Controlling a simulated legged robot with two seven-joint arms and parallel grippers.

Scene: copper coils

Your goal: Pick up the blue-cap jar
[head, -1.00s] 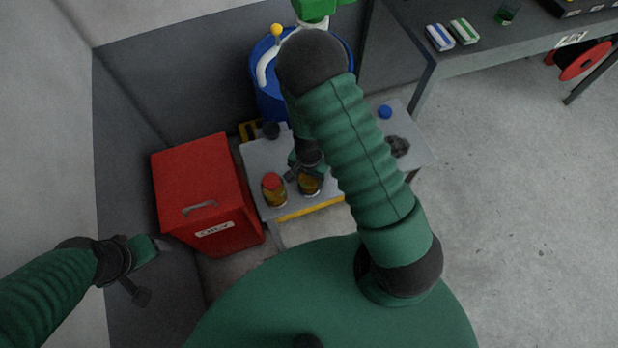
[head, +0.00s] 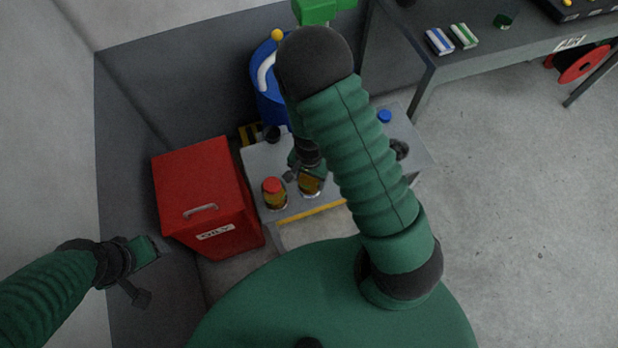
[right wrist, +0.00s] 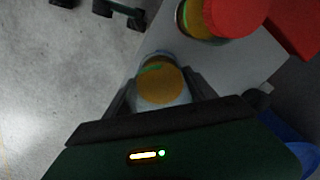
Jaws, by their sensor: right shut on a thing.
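My right gripper (head: 307,172) is over the front of the small grey table, its fingers closed around a jar (head: 311,187) with amber contents. In the right wrist view this jar (right wrist: 160,85) stands between the two fingers, an orange-brown disc facing the camera; no blue cap shows on it. A round blue cap (head: 385,116) shows at the table's right, behind my right arm; whether a jar is under it I cannot tell. A red-cap jar (head: 274,194) stands just left of the held jar. My left gripper (head: 146,271) is open and empty at the lower left.
The grey table (head: 262,160) has a yellow front edge. A red bin (head: 205,190) stands close on its left, a blue drum (head: 268,100) behind it. A dark round thing (head: 272,133) is at its back left. A workbench (head: 460,62) is at upper right; the floor at right is clear.

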